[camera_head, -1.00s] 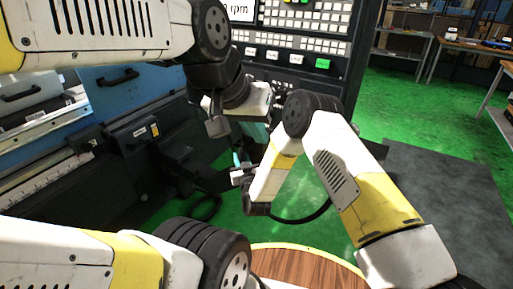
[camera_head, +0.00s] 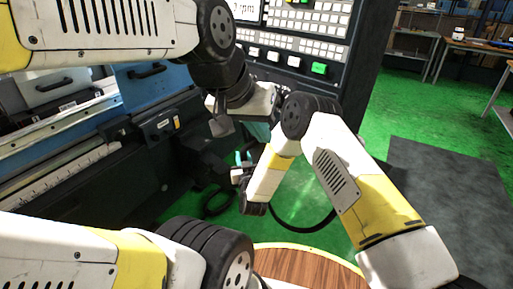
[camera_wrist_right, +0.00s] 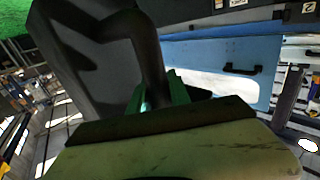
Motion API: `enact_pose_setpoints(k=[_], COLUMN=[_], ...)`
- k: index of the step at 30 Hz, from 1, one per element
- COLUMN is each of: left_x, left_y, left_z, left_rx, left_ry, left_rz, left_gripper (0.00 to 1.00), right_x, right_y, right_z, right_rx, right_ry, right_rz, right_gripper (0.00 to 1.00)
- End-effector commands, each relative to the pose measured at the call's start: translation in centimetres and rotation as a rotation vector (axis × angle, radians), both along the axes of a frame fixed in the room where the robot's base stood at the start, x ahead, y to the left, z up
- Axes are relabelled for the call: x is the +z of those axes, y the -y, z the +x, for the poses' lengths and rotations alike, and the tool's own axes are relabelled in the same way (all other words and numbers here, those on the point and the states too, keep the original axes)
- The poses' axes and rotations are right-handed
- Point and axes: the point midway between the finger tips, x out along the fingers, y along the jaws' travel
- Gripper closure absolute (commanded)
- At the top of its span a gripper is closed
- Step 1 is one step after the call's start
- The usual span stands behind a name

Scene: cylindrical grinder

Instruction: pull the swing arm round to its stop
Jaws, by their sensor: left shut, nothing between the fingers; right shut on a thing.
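The swing arm (camera_wrist_right: 90,60) appears to be the dark grey part with a round bar in the right wrist view. My right gripper (camera_wrist_right: 162,90) is shut on its bar, the green fingers on either side. In the head view, the dark part (camera_head: 207,150) left of my right gripper (camera_head: 241,160) seems to be the same arm, mostly in shadow. My left gripper (camera_head: 260,133) is shut and empty above it, its fingertips partly hidden behind my right arm. I cannot make out the stop.
The grinder's dark body (camera_head: 125,155) and blue cover (camera_head: 155,90) stand at left. The control panel (camera_head: 290,45) is behind my grippers. A round wooden top (camera_head: 300,268) is at the bottom. A black hose (camera_head: 305,227) hangs by my right arm. Green floor is open at right.

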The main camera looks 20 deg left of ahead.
Motion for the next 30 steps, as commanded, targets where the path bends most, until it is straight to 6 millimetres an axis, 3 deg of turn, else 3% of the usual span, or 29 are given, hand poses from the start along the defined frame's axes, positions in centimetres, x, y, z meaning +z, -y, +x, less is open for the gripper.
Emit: enact_pose_setpoints(k=[5, 6, 7, 19, 30], left_x=[0.0, 0.0, 0.0, 0.0, 0.0], left_y=[0.0, 0.0, 0.0, 0.0, 0.0], left_z=[0.0, 0.0, 0.0, 0.0, 0.0], left_rx=[0.0, 0.0, 0.0, 0.0, 0.0], left_ry=[0.0, 0.0, 0.0, 0.0, 0.0], left_rz=[0.0, 0.0, 0.0, 0.0, 0.0], left_gripper=[1.0, 1.0, 1.0, 1.0, 1.0], right_x=[-0.2, -0.2, -0.2, -0.1, -0.2], right_y=[-0.2, -0.2, -0.2, 0.2, 2.9], right_z=[-0.3, -0.3, -0.3, -0.7, -6.0], right_rx=[0.006, 0.006, 0.006, 0.003, 0.005], right_ry=[-0.005, -0.005, -0.005, -0.004, -0.005], right_rz=[-0.001, -0.001, -0.001, -0.002, -0.003], right_gripper=[1.0, 0.73, 0.68, 0.68, 0.68])
